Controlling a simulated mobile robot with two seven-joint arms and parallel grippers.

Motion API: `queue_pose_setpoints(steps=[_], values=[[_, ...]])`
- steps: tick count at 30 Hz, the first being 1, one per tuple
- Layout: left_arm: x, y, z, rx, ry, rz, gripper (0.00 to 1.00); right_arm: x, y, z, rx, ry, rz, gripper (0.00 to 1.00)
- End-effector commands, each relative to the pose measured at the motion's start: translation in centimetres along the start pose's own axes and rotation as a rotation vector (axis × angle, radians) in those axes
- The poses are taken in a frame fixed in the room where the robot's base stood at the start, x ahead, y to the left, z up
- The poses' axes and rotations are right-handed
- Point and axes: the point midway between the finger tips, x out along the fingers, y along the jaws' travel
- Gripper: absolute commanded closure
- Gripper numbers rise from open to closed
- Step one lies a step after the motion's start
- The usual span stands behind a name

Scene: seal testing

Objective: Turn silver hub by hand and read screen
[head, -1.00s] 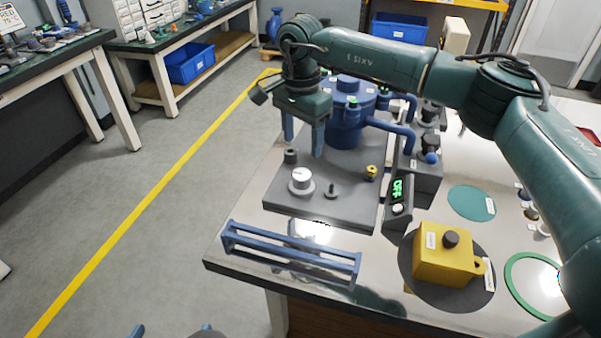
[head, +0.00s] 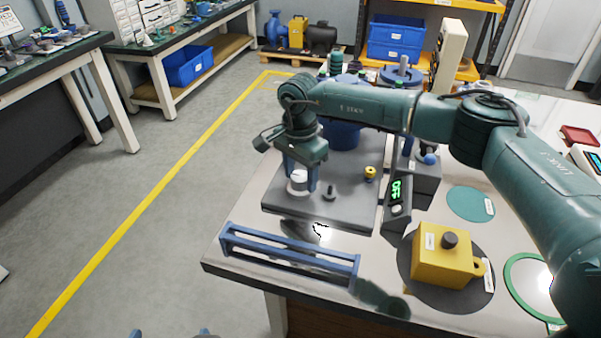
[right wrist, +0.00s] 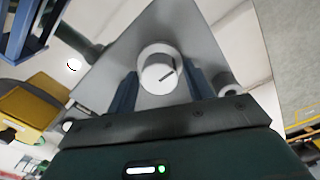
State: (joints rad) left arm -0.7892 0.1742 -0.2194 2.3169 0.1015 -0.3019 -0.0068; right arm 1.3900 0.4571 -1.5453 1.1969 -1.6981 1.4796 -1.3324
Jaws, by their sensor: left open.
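The silver hub (head: 299,176), a short round cylinder with a dark line on its top, stands upright on a grey plate (head: 345,217). My right gripper (head: 299,184) is down over it with one blue finger on each side. In the right wrist view the hub (right wrist: 157,72) lies between the spread fingers, with a small gap on its right side; contact cannot be told. A small screen (head: 396,189) on a dark slanted box shows green characters, too small to read surely. My left gripper (head: 170,334) shows only its blue fingertips, apart, at the bottom edge.
A small dark knob (head: 329,193) and a yellow knob (head: 370,173) stand on the plate. A blue rail frame (head: 290,258) lies in front. A yellow block (head: 443,257) sits on a dark disc at right. A blue vessel (head: 342,134) is behind my right arm.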

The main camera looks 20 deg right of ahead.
Motion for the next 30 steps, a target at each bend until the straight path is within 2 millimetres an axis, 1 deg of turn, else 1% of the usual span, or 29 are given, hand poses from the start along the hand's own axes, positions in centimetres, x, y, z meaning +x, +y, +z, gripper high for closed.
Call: queue_pose_setpoints(steps=[1,2,13,22,26,30], values=[[0.00,0.00,0.02,0.000,-0.001,0.000,0.00,-0.01,0.00,0.01,0.000,0.000,0.000,0.53],[0.00,0.00,0.02,0.000,-0.001,0.000,0.00,-0.01,0.00,0.00,0.000,0.000,0.000,0.55],[0.06,-0.01,0.00,0.000,0.000,0.000,0.00,-0.03,0.01,0.00,0.000,0.000,0.000,0.85],[0.27,-0.05,-0.30,0.003,0.008,0.001,0.00,-0.04,0.02,-0.01,0.039,-0.001,0.000,0.85],[0.28,-0.04,-0.30,0.003,0.008,0.001,0.00,-0.04,0.04,-0.01,0.101,-0.003,0.001,0.85],[0.27,-0.04,-0.30,0.003,0.008,0.001,0.00,-0.03,0.07,-0.01,0.202,-0.005,0.001,0.85]])
